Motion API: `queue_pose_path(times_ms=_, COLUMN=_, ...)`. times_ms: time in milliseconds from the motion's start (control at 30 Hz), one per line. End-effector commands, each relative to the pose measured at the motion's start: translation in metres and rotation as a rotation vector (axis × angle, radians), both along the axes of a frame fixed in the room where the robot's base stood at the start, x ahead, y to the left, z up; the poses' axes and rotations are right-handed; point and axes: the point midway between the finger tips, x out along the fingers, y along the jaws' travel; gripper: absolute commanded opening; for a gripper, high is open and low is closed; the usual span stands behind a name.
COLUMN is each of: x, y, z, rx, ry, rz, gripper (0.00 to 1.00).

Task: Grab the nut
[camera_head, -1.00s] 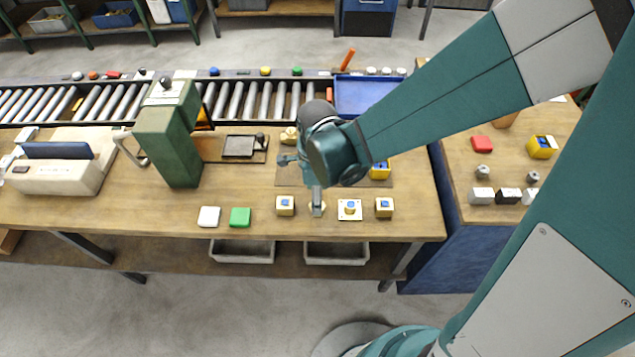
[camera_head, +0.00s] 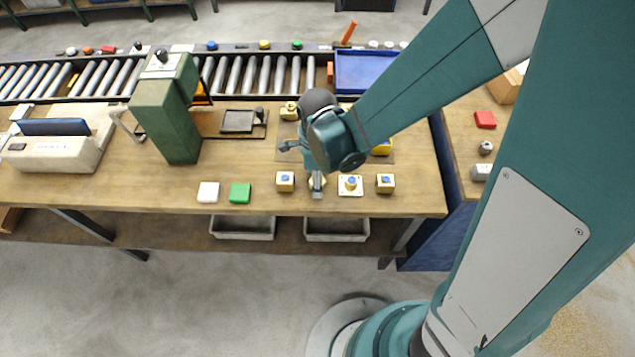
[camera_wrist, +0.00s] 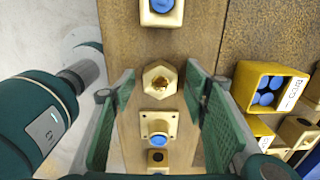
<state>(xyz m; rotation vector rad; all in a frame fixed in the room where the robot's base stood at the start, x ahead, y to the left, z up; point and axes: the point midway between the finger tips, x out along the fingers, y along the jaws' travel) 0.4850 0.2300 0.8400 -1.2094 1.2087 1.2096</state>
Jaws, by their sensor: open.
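The brass hexagonal nut (camera_wrist: 160,80) with a dark threaded hole lies flat on the wooden bench, near its front edge. In the wrist view it sits between the two green-padded fingers of my gripper (camera_wrist: 160,89), with a gap on each side. My gripper is open and holds nothing. In the head view my gripper (camera_head: 317,190) points down over the front row of parts and mostly hides the nut.
A brass block with a blue top (camera_head: 285,181) stands left of the nut, a square flanged part (camera_head: 350,186) right of it, then another block (camera_head: 386,183). A white block (camera_head: 208,192) and a green block (camera_head: 240,193) lie further left. A yellow bin (camera_wrist: 243,85) holds blue pieces.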

Motion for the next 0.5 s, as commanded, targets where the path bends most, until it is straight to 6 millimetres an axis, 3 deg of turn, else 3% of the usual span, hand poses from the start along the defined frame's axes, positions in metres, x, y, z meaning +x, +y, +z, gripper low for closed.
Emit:
queue_pose_path(times_ms=133, x=0.0000, y=0.0000, z=0.0000, rx=0.000, ry=0.000, rz=0.000, gripper=0.45)
queue_pose_path(times_ms=400, x=0.0000, y=0.0000, z=0.0000, rx=0.000, ry=0.000, rz=0.000, gripper=0.10)
queue_pose_path(times_ms=500, x=-0.0001, y=0.0000, z=0.0001, rx=0.000, ry=0.000, rz=0.000, gripper=0.09)
